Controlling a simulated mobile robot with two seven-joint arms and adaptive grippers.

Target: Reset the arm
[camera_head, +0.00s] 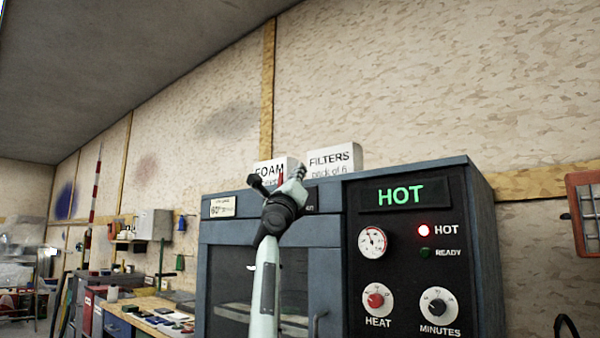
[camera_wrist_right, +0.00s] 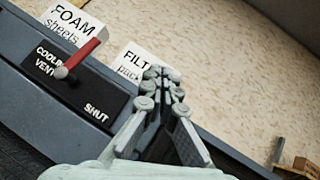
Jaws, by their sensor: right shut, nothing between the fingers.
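My right gripper (camera_head: 294,184) is raised in front of the top edge of a blue-grey oven (camera_head: 330,200). It also shows in the right wrist view (camera_wrist_right: 160,80), with its fingers together and nothing between them. Near the fingers in the right wrist view is a red lever (camera_wrist_right: 85,53) on a black plate (camera_wrist_right: 75,85) marked "COOLING VENT" and "SHUT". The gripper is to the right of the lever and looks apart from it. In the head view the gripper partly hides the lever and its plate. My left gripper is not in view.
The oven's panel (camera_head: 405,270) shows "HOT" in green, with a red lamp lit. White boxes marked FOAM (camera_head: 270,170) and FILTERS (camera_head: 334,160) stand on top. A workbench (camera_head: 150,305) with small items is at left. The wall above the oven is clear.

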